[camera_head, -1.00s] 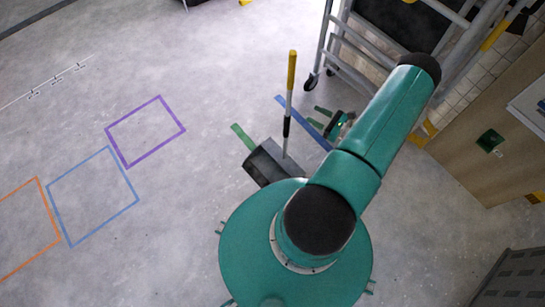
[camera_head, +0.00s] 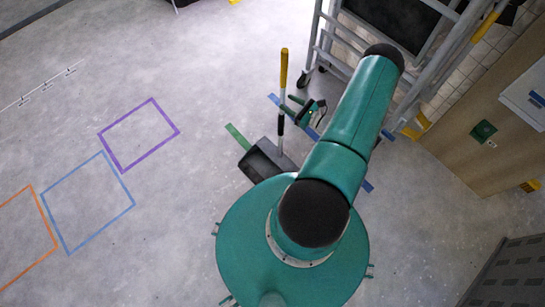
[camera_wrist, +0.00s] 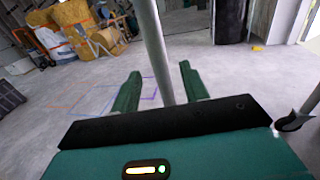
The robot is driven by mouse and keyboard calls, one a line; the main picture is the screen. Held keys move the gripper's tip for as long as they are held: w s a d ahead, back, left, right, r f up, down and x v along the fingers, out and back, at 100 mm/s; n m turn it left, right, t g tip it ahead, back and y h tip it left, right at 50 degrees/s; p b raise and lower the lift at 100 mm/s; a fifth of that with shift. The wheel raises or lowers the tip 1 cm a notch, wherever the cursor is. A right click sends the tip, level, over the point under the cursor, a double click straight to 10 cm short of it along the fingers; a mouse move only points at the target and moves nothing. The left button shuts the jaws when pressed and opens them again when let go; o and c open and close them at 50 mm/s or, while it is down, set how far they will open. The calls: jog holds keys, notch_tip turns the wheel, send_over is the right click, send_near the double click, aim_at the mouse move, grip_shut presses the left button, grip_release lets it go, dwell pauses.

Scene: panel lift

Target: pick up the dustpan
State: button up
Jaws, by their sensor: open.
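The dustpan (camera_head: 262,163) is a dark grey pan on the floor. Its upright handle (camera_head: 283,75) has a yellow grip on top, a pale shaft and a black lower part. My gripper (camera_head: 290,104) is open, with dark green fingers close to the handle's shaft in the head view. In the wrist view, the pale grey shaft (camera_wrist: 154,40) stands between the two spread fingers of my gripper (camera_wrist: 159,72), with visible room at both sides. The pan is out of the wrist view, and my base hides part of its lower edge in the head view.
Green tape (camera_head: 238,137) and blue tape mark the floor by the dustpan. A grey wheeled metal frame (camera_head: 313,45) stands behind my arm, near a wooden panel (camera_head: 450,150). Purple, blue and orange squares lie on clear floor at left.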

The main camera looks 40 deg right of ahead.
aim_at(282, 100)
jog(key=x, duration=0.4)
jog(key=shift+f, duration=0.25)
grip_shut()
dwell(1.0)
